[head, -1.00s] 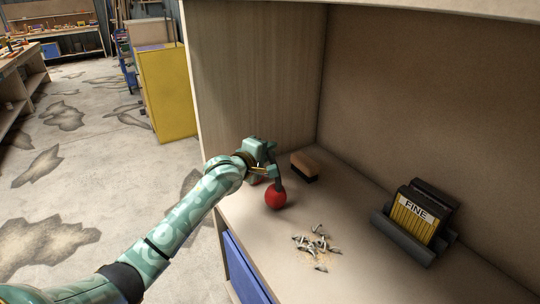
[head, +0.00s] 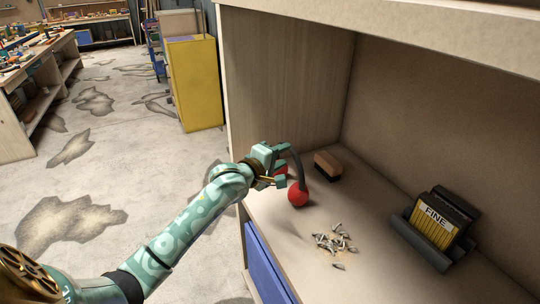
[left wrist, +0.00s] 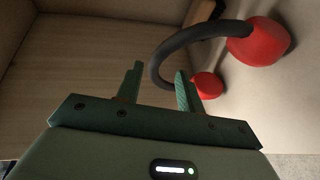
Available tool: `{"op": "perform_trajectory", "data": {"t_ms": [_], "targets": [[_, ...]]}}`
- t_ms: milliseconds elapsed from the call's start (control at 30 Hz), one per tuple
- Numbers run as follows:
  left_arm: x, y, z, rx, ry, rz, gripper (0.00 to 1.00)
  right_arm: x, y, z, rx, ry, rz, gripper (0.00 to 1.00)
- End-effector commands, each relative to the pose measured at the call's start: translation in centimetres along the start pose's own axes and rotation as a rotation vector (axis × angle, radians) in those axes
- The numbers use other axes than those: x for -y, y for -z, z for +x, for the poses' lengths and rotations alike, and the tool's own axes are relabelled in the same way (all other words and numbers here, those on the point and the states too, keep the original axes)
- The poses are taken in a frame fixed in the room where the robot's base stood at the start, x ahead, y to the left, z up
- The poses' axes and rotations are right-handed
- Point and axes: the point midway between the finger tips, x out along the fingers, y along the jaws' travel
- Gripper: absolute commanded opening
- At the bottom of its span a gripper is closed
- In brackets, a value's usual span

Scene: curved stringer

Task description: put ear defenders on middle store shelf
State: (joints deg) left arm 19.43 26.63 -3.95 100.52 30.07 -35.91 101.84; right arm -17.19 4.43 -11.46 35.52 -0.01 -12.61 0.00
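The ear defenders (head: 298,194) have red cups and a dark curved band. They rest on the shelf board (head: 290,245) near its left front edge, with the band arching upward. In the left wrist view, the band (left wrist: 197,33) curves in close to the right-hand finger, and both red cups (left wrist: 258,42) show at right. My left gripper (head: 271,181) is just left of the ear defenders. Its fingers (left wrist: 157,88) are clearly apart, with part of the band showing in the gap. I cannot tell whether a finger touches it. My right gripper is not in view.
A wooden brush (head: 327,165) lies behind the ear defenders. Loose screws or nails (head: 334,243) lie in front. A dark rack with a yellow "FINE" pack (head: 433,226) stands at right. A wooden side wall (head: 285,80) bounds the left. A blue bin (head: 266,265) is below.

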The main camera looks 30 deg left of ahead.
Motion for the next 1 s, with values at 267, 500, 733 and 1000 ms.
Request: {"op": "perform_trajectory", "data": {"t_ms": [267, 500, 733, 1000], "targets": [[-0.1, 0.0, -4.5, 0.0, 0.0, 0.0, 0.38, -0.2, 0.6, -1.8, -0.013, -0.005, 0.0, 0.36], [0.1, 0.0, -5.0, 0.0, 0.0, 0.0, 0.38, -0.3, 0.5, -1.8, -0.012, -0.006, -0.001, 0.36], [0.1, 0.0, -5.0, 0.0, 0.0, -0.001, 0.38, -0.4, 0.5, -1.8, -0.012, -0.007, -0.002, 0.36], [2.1, -1.3, -5.9, 0.007, 0.057, 0.125, 0.38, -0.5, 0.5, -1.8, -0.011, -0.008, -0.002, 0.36]]}}
